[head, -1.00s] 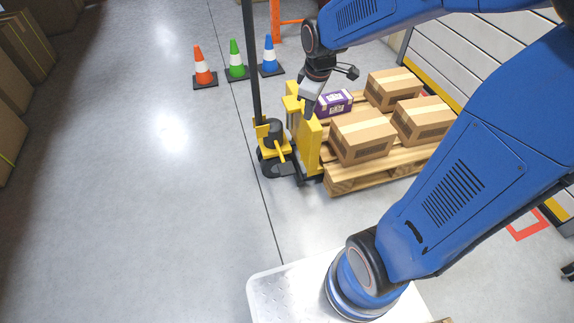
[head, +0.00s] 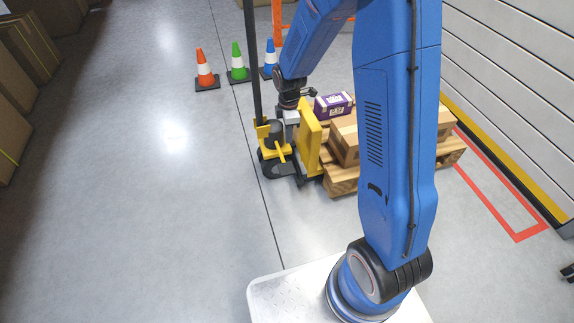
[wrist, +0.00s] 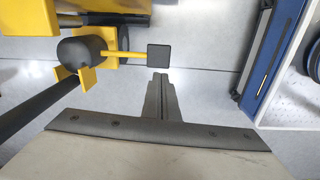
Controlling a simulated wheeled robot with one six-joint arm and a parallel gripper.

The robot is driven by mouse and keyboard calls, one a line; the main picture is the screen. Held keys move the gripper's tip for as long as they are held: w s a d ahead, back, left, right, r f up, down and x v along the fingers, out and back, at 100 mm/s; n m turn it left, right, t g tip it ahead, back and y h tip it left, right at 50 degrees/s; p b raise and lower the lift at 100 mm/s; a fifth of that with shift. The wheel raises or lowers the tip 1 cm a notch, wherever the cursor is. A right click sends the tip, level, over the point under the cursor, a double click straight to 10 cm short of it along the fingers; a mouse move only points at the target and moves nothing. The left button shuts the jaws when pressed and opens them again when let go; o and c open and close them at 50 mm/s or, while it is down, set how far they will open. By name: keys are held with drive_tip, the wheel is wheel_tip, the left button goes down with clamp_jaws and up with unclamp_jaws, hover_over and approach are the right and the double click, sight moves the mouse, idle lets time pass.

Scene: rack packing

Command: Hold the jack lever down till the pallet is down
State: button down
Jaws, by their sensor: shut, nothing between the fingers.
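The yellow pallet jack (head: 308,145) stands beside the wooden pallet (head: 343,187), which carries cardboard boxes and a purple box. In the wrist view, the jack lever (wrist: 124,54) is a yellow bar that ends in a flat black pad (wrist: 158,57). It sticks out from a dark round housing (wrist: 82,50). My gripper (wrist: 160,76) is shut and empty. Its tips appear just short of the pad in the picture; I cannot tell their height over it. In the head view, my gripper (head: 291,118) is at the jack's near side, and its fingertips are hard to make out.
Orange (head: 205,70), green (head: 237,62) and blue (head: 270,60) cones stand behind the jack. The jack's dark upright handle (head: 252,60) rises left of my gripper. The floor to the left is clear. A red outline (head: 520,238) marks floor at the right.

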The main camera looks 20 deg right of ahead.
sight(287, 169)
drive_tip(key=shift+w+a+f+n, duration=0.15)
drive_tip(key=shift+f+n, duration=0.1)
drive_tip(key=shift+f, duration=0.5)
drive_tip(key=shift+w+a+f+n, duration=0.15)
drive_tip(key=shift+f+n, duration=0.1)
drive_tip(key=shift+f, duration=0.5)
wheel_tip(287, 169, down, 14)
